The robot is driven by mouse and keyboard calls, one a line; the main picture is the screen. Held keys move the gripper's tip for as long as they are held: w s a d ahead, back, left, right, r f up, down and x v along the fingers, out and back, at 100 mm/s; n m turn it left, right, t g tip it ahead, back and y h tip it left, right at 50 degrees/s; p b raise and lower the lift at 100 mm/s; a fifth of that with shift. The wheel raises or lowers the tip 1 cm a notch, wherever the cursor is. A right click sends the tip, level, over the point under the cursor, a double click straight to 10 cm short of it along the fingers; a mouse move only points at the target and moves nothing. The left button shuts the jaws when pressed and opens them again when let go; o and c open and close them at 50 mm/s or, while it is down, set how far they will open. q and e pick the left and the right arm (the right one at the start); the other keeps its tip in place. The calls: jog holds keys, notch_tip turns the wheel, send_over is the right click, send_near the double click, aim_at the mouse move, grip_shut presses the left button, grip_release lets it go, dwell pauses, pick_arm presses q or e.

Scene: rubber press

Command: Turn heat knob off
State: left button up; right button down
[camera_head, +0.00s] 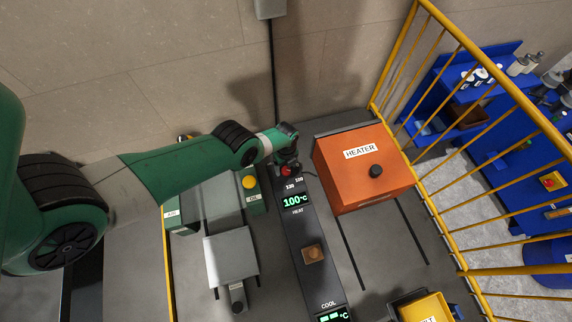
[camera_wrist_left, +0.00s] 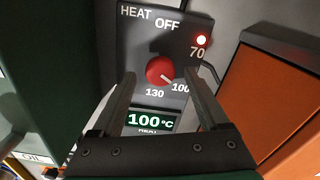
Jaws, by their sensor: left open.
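The red heat knob (camera_wrist_left: 158,68) sits on a dark panel marked HEAT, with OFF, 70, 100 and 130 around it. Its white mark points toward 100. The green display (camera_wrist_left: 151,121) reads 100°C, and it also shows in the head view (camera_head: 295,201). My left gripper (camera_wrist_left: 160,77) is open, with one finger on each side of the knob in the wrist view; I cannot tell whether they touch it. In the head view my left gripper (camera_head: 289,161) is over the panel's far end and partly hides the knob (camera_head: 288,171). My right gripper is not in view.
The orange HEATER box (camera_head: 362,178) stands close to the right of the panel. A brown block (camera_head: 313,254) lies nearer on the panel. A yellow railing (camera_head: 440,215) bounds the right side.

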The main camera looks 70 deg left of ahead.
pick_arm(q)
jog(key=shift+f+b, duration=0.35)
jog(key=shift+f, duration=0.6)
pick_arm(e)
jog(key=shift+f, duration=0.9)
pick_arm(q)
jog(key=shift+r, duration=0.1)
grip_shut()
